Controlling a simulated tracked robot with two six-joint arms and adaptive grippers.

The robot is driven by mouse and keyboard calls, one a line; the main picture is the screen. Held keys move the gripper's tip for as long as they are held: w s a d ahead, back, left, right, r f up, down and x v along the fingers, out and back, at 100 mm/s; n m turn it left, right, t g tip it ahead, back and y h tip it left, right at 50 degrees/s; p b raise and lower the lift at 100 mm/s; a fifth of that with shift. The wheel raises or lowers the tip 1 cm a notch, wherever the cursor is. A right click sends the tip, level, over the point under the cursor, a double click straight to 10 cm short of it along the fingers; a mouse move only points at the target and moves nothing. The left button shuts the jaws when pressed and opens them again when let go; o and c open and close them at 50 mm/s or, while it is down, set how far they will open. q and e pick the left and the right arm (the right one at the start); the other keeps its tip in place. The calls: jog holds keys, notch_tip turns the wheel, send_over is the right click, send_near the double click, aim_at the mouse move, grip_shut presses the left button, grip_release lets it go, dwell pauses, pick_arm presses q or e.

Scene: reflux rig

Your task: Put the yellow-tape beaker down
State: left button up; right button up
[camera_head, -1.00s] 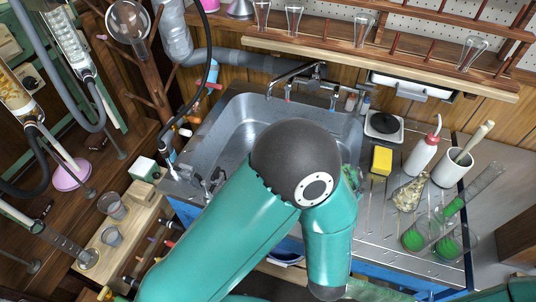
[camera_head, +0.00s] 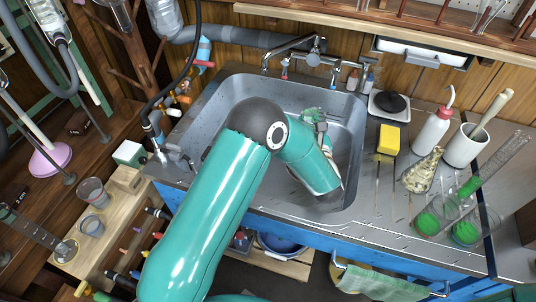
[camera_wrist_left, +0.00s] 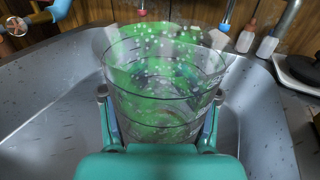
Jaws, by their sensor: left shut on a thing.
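A clear beaker (camera_wrist_left: 165,85) fills the middle of the left wrist view. Green streaks and pale specks show on and through its glass, and no yellow tape is visible on it. My left gripper (camera_wrist_left: 160,97) is shut on it, with one finger on each side. The sink (camera_wrist_left: 50,120) surrounds it in that view; whether the beaker touches the sink floor I cannot tell. In the head view my left gripper (camera_head: 314,120) is over the sink basin (camera_head: 225,110), partly hidden by my arm. The beaker is not clear there. My right gripper is not in view.
The faucet (camera_head: 297,45) stands behind the sink. Beakers (camera_head: 92,192) stand on a wooden bench at left.

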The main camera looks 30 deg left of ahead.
pick_arm(q)
jog(key=w+a+f+n+g+y+b, duration=0.1)
jog(key=w+a+f+b, duration=0.15)
jog(key=a, duration=0.35)
jog(key=w+a+f+n+g+y+b, duration=0.1)
jog(key=a+f, duration=0.2)
jog(key=a, duration=0.4)
jog(key=w+a+f+n+g+y+b, duration=0.1)
jog(key=w+a+f+b, duration=0.1)
jog(key=a, duration=0.4)
jog(key=f, duration=0.5)
jog(key=shift+s+a+f, duration=0.1)
jog(key=shift+a+f, duration=0.05)
jog(key=shift+a, duration=0.05)
jog(key=shift+f+b, duration=0.5)
jog(key=shift+f, duration=1.65)
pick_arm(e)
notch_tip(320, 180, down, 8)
pick_arm(q)
jog(key=shift+f, duration=0.1)
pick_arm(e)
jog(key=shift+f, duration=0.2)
pick_arm(q)
jog(key=o, duration=1.4)
jog(key=shift+d, duration=0.1)
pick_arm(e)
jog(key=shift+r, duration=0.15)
